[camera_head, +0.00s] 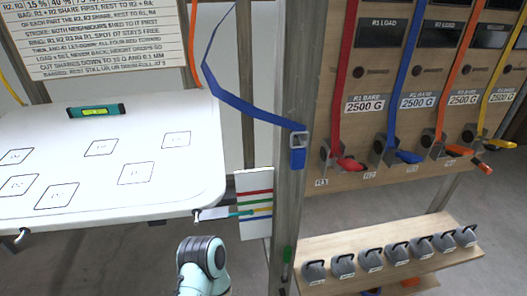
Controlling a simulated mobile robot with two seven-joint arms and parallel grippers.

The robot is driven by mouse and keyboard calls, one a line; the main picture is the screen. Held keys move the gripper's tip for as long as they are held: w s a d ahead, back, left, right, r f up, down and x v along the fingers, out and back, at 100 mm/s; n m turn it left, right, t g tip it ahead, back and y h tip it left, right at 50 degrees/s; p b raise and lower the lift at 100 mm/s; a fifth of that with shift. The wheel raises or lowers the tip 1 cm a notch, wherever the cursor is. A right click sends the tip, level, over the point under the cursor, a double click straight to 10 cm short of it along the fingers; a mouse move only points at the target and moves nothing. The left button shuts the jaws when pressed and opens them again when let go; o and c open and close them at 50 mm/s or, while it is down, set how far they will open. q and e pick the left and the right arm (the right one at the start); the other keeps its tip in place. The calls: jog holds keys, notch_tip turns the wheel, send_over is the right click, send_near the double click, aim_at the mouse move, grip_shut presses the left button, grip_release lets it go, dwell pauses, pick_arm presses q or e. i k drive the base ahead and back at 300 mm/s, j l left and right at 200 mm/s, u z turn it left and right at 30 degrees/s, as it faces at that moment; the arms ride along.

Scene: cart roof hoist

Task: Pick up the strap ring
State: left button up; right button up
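A square metal ring (298,139) sits on the grey upright post, at the end of a blue strap (250,107). The strap runs from it up and to the left, and a short blue tail (297,159) hangs below it. I cannot tell whether this is the strap ring of the task. Small metal fittings show at the white panel's near edge, one at its right corner (197,215) and one at the left (22,236). A teal and dark link of my arm rises from the bottom edge, left of the post.
The white panel (205,180) carries a green spirit level (96,111) and marked squares. A striped card (254,190) stands left of the post (285,215). At right are a wooden board (345,130) with coloured straps and levers, and a shelf (400,259) of grey weights.

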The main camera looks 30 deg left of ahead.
aim_at(298, 153)
jog(key=i+l+u, duration=0.1)
jog(key=u, duration=0.4)
jog(key=l+u, duration=0.25)
jog(key=u, duration=0.25)
jog(key=i+l+u, duration=0.1)
jog(key=l+u, duration=0.15)
jog(key=u, duration=0.25)
